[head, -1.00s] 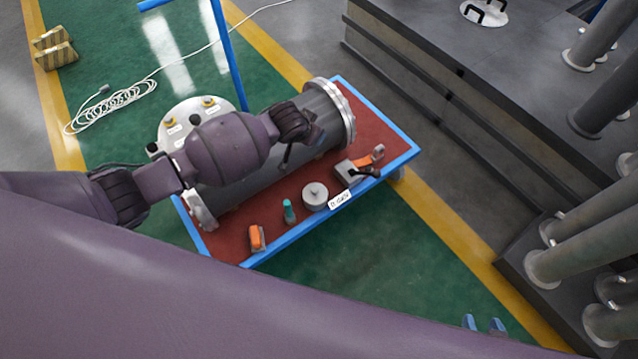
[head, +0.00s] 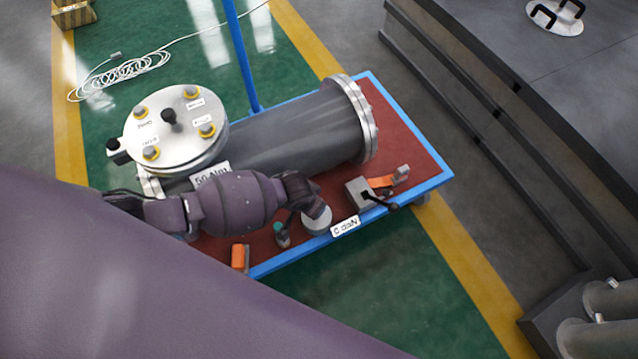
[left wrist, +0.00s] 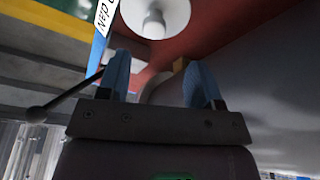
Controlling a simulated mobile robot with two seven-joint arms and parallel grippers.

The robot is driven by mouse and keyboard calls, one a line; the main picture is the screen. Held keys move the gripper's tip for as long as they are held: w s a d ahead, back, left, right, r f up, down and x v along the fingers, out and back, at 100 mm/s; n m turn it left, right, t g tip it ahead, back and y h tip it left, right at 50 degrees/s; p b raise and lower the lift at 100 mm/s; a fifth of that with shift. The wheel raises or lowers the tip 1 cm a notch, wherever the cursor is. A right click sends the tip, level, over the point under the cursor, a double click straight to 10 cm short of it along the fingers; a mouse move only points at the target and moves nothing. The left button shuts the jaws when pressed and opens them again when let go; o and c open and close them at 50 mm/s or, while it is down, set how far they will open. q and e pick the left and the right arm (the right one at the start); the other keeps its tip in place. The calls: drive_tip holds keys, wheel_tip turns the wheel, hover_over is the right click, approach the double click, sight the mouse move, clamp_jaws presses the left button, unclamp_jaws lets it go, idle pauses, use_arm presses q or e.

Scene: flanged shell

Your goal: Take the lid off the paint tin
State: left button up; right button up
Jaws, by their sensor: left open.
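A small round grey tin (head: 317,221), which I take for the paint tin, stands on the red top of the blue-edged cart. Its pale round top with a raised knob (left wrist: 155,24) shows at the top of the left wrist view, partly cut off by the frame. My left gripper (head: 318,203) is at the tin's far side, its wrist partly covering it. In the left wrist view my left gripper (left wrist: 160,75) has its two blue fingers apart, with nothing held between them. The tin lies beyond the fingertips. My right gripper is not in view.
A large grey flanged cylinder (head: 300,135) lies along the cart (head: 415,150), with a round bolted cover (head: 165,135) at its left. A grey clamp with an orange part (head: 365,192), a teal-topped item (head: 281,237) and an orange block (head: 240,257) are near the tin.

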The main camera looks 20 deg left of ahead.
use_arm(q)
wheel_tip(320, 180, down, 2)
drive_tip(key=shift+s+f, duration=0.1)
drive_tip(key=shift+f, duration=0.05)
drive_tip(key=shift+w+d+f+b, duration=0.15)
drive_tip(key=shift+w+f+b, duration=0.15)
drive_tip(key=shift+f+b, duration=0.15)
drive_tip(key=x, duration=0.1)
drive_tip(key=b+x, duration=0.2)
drive_tip(key=x, duration=0.1)
drive_tip(key=shift+s+d, duration=0.3)
drive_tip(key=shift+w+f+b, duration=0.25)
drive_tip(key=shift+w+b, duration=0.05)
drive_tip(key=shift+b, duration=0.1)
drive_tip(key=shift+w+r, duration=0.1)
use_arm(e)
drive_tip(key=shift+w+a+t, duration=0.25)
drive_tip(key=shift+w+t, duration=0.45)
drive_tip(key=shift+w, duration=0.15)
use_arm(q)
drive_tip(key=shift+c, duration=0.3)
drive_tip(key=c, duration=0.9)
drive_tip(key=shift+r, duration=0.1)
